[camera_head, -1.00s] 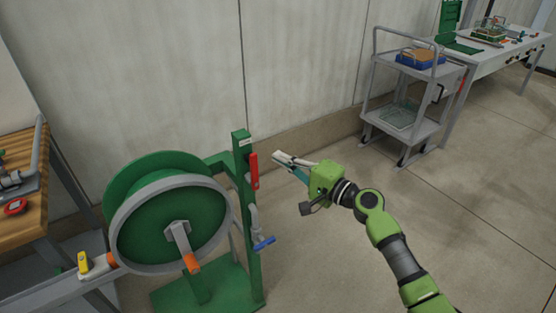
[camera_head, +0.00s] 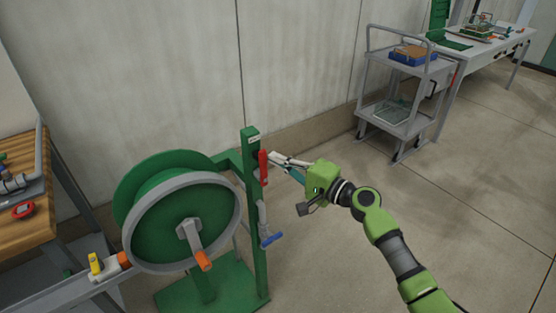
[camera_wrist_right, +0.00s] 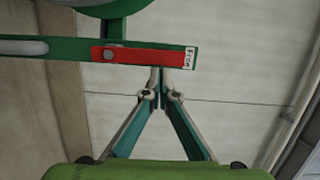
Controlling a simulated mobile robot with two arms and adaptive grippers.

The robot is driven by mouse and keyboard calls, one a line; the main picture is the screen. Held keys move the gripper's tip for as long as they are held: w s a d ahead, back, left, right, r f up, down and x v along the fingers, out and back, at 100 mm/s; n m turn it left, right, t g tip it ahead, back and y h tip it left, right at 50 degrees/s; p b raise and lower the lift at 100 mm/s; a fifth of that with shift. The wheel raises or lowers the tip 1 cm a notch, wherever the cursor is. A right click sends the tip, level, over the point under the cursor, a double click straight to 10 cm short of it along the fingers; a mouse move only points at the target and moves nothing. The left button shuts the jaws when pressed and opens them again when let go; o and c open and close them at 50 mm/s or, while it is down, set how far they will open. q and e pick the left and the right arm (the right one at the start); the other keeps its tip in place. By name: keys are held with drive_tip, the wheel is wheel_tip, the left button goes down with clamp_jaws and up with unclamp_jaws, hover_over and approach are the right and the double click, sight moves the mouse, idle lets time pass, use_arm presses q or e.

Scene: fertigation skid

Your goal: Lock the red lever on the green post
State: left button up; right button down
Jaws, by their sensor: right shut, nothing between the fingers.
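The red lever (camera_head: 263,168) is on the upper part of the green post (camera_head: 257,223) and stands upright along it in the head view. In the right wrist view the red lever (camera_wrist_right: 147,57) lies along the green post (camera_wrist_right: 49,47), by a white label (camera_wrist_right: 190,57). My right gripper (camera_head: 274,157) is shut and empty. Its tips are right beside the lever's upper part; in the wrist view the fingertips (camera_wrist_right: 158,77) are at the lever's edge near the labelled end. I cannot tell whether they touch. My left gripper is not in view.
A green hose reel (camera_head: 181,220) stands left of the post. A wooden bench (camera_head: 26,205) is at the far left, a grey cart (camera_head: 396,118) at the back right. The floor on the right is clear.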

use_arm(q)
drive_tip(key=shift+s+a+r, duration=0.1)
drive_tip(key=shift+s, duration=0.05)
use_arm(e)
drive_tip(key=shift+s+a+r+n, duration=0.1)
drive_tip(key=shift+a+n, duration=0.05)
drive_tip(key=shift+n, duration=0.15)
